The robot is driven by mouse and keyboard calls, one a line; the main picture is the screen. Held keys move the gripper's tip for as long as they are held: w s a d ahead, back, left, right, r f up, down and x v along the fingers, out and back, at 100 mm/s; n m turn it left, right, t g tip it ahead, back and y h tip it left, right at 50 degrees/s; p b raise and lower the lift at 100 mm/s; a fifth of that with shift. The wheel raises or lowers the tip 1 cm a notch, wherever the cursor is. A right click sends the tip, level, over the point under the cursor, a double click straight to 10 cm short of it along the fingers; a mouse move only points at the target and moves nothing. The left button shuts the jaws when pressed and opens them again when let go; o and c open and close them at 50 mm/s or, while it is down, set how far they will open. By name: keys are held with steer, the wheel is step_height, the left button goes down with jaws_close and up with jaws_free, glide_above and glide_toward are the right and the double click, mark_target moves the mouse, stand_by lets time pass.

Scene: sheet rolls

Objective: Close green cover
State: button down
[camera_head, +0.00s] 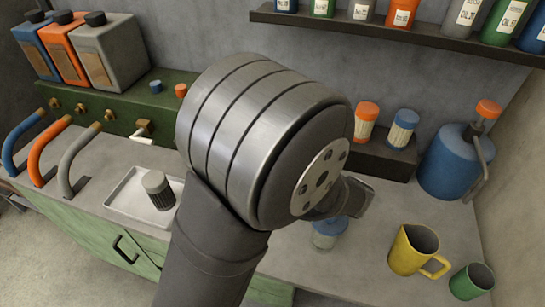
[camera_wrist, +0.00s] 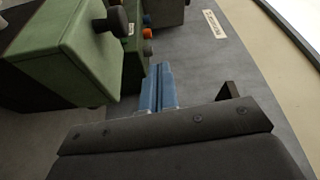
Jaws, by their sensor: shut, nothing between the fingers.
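I cannot make out for certain which part is the green cover. In the head view, a green cabinet front (camera_head: 85,225) with a black handle is below the counter at left, and a long green box (camera_head: 95,110) with small taps stands on the counter. In the wrist view, a large green box-shaped body (camera_wrist: 65,50) fills the upper left, beside a dark round knob. My gripper (camera_wrist: 162,68) shows there as two blue fingers, shut and empty, to the right of that green body. In the head view my arm hides most of it.
A tray (camera_head: 120,205) holds a ribbed grey-capped piece. Canisters (camera_head: 110,50) stand at the back left. A blue pump tank (camera_head: 450,165), a yellow jug (camera_head: 412,250) and a green mug (camera_head: 470,282) stand at right. A bottle shelf (camera_head: 420,40) runs above.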

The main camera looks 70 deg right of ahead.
steer(key=s+f, duration=0.2)
steer(key=s, duration=0.7)
steer(key=shift+s, duration=0.25)
steer(key=w, duration=0.9)
steer(key=shift+w+f, duration=0.25)
steer(key=shift+f, duration=0.1)
